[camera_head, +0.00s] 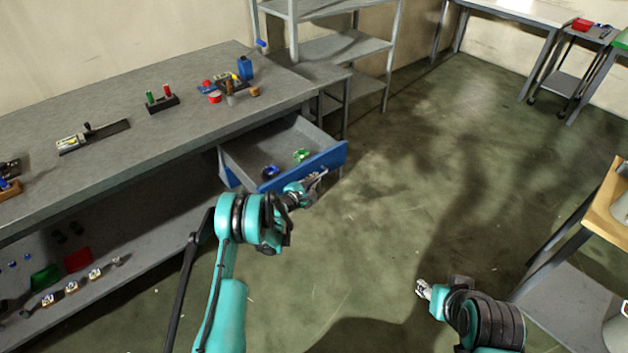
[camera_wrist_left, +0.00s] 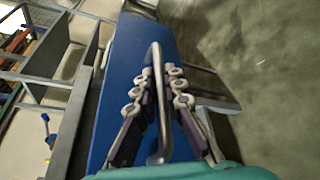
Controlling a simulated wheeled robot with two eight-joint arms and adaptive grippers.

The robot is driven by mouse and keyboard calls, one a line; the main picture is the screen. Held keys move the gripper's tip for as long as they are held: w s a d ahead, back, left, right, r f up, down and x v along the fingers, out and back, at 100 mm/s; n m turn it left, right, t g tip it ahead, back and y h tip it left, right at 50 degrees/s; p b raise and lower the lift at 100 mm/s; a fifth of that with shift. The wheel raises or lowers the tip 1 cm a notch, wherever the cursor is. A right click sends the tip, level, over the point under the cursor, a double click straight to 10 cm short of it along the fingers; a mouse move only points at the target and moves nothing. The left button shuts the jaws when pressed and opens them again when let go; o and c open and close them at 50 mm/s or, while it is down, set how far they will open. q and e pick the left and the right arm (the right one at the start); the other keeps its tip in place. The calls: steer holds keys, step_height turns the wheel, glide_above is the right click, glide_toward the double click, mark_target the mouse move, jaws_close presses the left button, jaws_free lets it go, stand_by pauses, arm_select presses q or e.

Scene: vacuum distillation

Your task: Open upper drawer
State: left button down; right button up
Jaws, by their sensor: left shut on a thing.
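The upper drawer (camera_head: 328,159) has a blue front and hangs under the workbench top, pulled well out. Inside it lie a green item (camera_head: 301,155) and a dark blue item (camera_head: 270,171). My left gripper (camera_head: 318,178) is at the front face of the drawer. In the left wrist view its fingers (camera_wrist_left: 158,92) are closed around the drawer's metal bar handle (camera_wrist_left: 157,60), with the blue front (camera_wrist_left: 119,75) behind it. My right gripper (camera_head: 424,289) is low at the right, away from the drawer; its fingers are too small to tell apart.
The workbench (camera_head: 130,125) carries tools and small parts. Its lower shelf (camera_head: 150,255) holds more items. A metal shelf rack (camera_head: 345,47) stands beyond the drawer. A wooden-topped table (camera_head: 606,205) is at the right. The floor in the middle is clear.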

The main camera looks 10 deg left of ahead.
arm_select(q)
steer(key=c, duration=1.9)
jaws_free()
steer(key=v, duration=0.7)
steer(key=shift+s+a, duration=0.1)
steer(key=shift+s, duration=0.1)
steer(key=shift+r, duration=0.15)
